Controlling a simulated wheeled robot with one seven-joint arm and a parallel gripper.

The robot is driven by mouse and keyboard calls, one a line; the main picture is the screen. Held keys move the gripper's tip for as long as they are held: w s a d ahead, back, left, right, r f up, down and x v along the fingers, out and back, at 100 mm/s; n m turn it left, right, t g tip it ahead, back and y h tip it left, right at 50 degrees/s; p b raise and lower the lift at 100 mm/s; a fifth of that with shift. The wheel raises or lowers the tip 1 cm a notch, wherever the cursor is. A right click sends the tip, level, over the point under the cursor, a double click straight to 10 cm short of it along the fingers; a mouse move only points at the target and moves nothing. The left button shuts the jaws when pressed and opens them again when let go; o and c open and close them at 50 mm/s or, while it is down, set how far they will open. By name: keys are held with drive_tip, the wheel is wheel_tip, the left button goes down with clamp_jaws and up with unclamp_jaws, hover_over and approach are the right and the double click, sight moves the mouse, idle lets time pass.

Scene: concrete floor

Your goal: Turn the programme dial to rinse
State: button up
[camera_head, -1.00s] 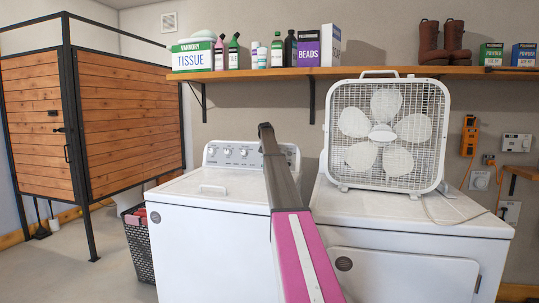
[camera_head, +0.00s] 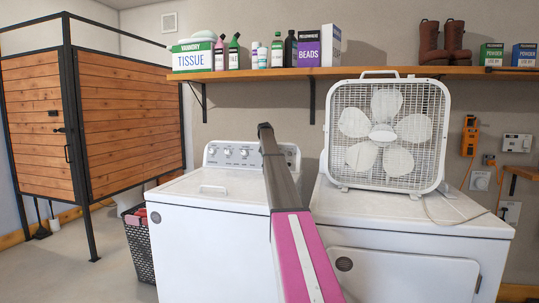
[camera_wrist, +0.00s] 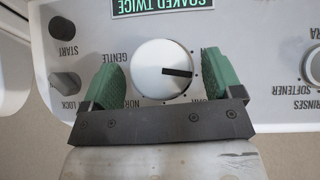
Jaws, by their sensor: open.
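The white washing machine (camera_head: 212,225) stands left of centre in the head view, its control panel (camera_head: 235,155) along the back of its top. In the wrist view the panel appears upside down. The programme dial (camera_wrist: 150,62) is a round white knob with a dark pointer mark toward the right of that picture. The words GENTLE and NORMAL are printed beside it, the latter partly hidden. My gripper (camera_wrist: 162,76) is open, with one green finger pad on each side of the dial. Visible gaps separate the pads from it. In the head view my arm hides the gripper.
The START knob (camera_wrist: 63,27) and a lock knob (camera_wrist: 65,83) are left of the dial in the wrist view; another knob (camera_wrist: 314,66) is at the right edge. A box fan (camera_head: 384,183) stands on the neighbouring white machine (camera_head: 420,222). A loaded shelf (camera_head: 270,74) runs above.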

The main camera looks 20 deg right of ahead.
drive_tip(key=v, duration=1)
drive_tip(key=shift+s+a+r, duration=0.15)
drive_tip(key=shift+s+r, duration=0.05)
drive_tip(key=shift+r, duration=0.1)
